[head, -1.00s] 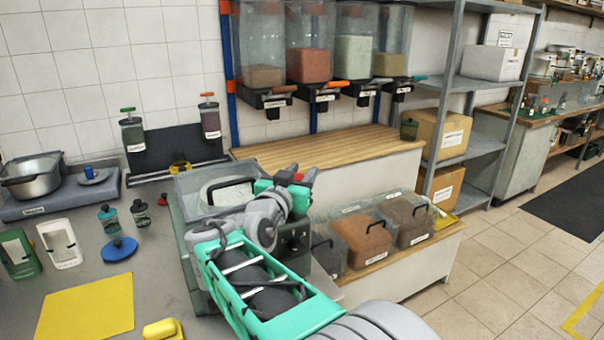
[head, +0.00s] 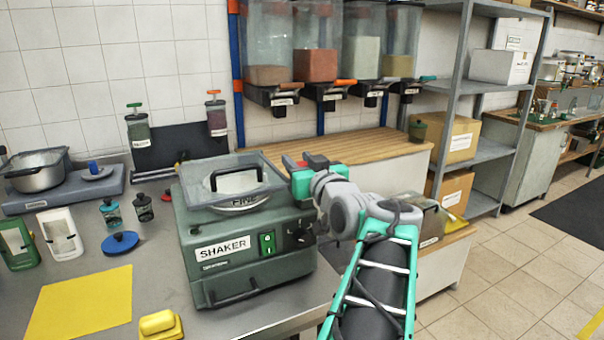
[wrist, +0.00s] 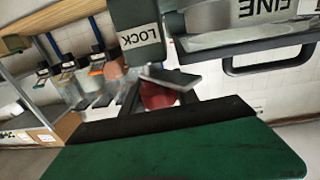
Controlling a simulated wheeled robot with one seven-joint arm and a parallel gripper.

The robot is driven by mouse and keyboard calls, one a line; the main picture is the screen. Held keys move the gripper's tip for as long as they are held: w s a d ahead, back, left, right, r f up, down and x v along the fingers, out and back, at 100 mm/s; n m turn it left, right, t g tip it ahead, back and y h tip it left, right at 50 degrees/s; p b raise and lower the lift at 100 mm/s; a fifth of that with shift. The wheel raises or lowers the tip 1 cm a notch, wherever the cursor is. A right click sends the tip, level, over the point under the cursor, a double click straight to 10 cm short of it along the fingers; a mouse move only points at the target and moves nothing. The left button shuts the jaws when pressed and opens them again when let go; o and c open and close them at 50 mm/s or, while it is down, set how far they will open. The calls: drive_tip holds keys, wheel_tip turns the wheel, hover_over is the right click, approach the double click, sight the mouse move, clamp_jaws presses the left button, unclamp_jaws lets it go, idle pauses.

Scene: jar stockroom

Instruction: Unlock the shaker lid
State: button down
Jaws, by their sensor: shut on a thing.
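The dark green shaker (head: 250,277) stands on the grey counter, with a green switch and a dark knob on its front. Its clear lid (head: 190,180) is down, with a black handle (head: 236,176). In the wrist view the lid's edge (wrist: 245,38) and handle (wrist: 268,70) show at top right. A block with a LOCK label (wrist: 137,40) is beside them, with a flat grey lever (wrist: 170,78) below it. My gripper (head: 303,163) is at the lid's right rear side, shut on what looks like this lever. The grip itself is partly hidden.
On the counter left of the shaker are a yellow mat (head: 85,305), a yellow block (head: 158,325), a blue disc (head: 120,244) and small bottles (head: 143,207). A wooden bench (head: 370,143) stands behind my arm, under several hanging dispensers (head: 317,60).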

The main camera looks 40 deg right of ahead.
drive_tip(key=shift+w+a+n+t+y+b, duration=0.1)
drive_tip(key=shift+a+n+t+y+b, duration=0.1)
drive_tip(key=shift+n+y, duration=0.7)
drive_tip(key=shift+s+a+n+t+y+b, duration=0.15)
drive_tip(key=shift+n+y, duration=0.35)
drive_tip(key=shift+y, duration=0.8)
drive_tip(key=shift+w+a+n+t+y+b, duration=0.2)
drive_tip(key=shift+n+y, duration=0.5)
drive_tip(key=shift+y, duration=0.4)
drive_tip(key=c, duration=0.9)
unclamp_jaws()
